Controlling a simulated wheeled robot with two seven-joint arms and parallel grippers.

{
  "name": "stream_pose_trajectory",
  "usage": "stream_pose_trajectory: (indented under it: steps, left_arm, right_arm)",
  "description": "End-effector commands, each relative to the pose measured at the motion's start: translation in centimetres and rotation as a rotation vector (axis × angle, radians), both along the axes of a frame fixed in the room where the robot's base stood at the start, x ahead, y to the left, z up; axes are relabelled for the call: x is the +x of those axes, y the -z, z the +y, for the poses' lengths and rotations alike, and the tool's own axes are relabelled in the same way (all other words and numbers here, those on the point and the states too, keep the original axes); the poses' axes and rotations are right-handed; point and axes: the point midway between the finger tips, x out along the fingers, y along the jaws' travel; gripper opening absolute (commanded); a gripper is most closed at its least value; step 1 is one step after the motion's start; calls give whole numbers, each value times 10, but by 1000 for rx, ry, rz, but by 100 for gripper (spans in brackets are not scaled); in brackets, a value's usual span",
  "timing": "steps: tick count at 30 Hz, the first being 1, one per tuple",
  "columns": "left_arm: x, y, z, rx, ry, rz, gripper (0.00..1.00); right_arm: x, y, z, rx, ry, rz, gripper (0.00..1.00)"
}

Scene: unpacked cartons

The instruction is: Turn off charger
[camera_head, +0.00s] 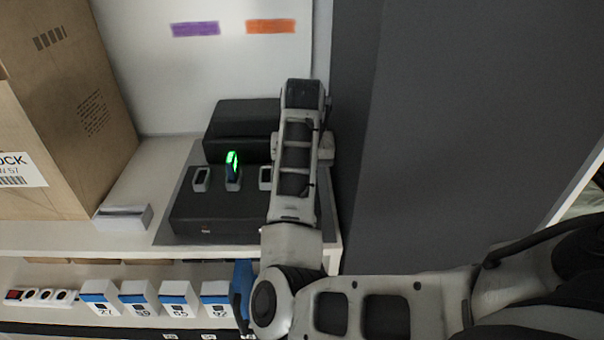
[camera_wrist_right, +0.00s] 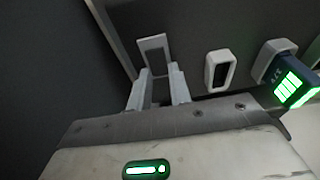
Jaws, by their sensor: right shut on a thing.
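The black charger (camera_head: 215,215) sits on a dark mat on the white shelf in the head view, with a row of light-rimmed slots. One slot holds a battery (camera_head: 232,170) with a lit green display; it also shows in the right wrist view (camera_wrist_right: 292,88). The empty slot (camera_wrist_right: 217,71) lies left of it there. My right gripper (camera_wrist_right: 159,88) is at a grey rectangular switch-like part (camera_wrist_right: 153,48), its fingers shut on it with a visible gap between them. In the head view my right arm hides the gripper and the charger's right end. My left gripper is out of view.
A cardboard carton (camera_head: 65,90) stands at the left, with a small white box (camera_head: 123,217) beside it. A power strip (camera_head: 40,296) with a red switch and several blue-and-white boxes (camera_head: 138,297) are below. A dark grey panel (camera_head: 440,130) rises at the right.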

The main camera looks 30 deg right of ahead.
Motion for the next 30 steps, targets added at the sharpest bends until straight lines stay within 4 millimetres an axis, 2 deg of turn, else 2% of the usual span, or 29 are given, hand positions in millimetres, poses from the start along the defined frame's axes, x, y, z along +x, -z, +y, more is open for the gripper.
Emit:
stream_pose_trajectory:
  steps: [12, 13, 15, 24, 30]
  left_arm:
    - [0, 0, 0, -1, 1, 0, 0]
    - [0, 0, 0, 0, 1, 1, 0]
    - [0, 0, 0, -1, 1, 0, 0]
    - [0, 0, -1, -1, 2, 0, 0]
    - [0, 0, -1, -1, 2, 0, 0]
  right_arm:
    - [-1, -1, 1, -28, 0, -46, 0]
    - [-1, -1, 1, -28, 0, -46, 28]
    - [-1, -1, 1, -28, 0, -46, 42]
    - [-1, -3, 1, -27, 0, -46, 42]
    - [0, -23, 9, -27, -11, -49, 42]
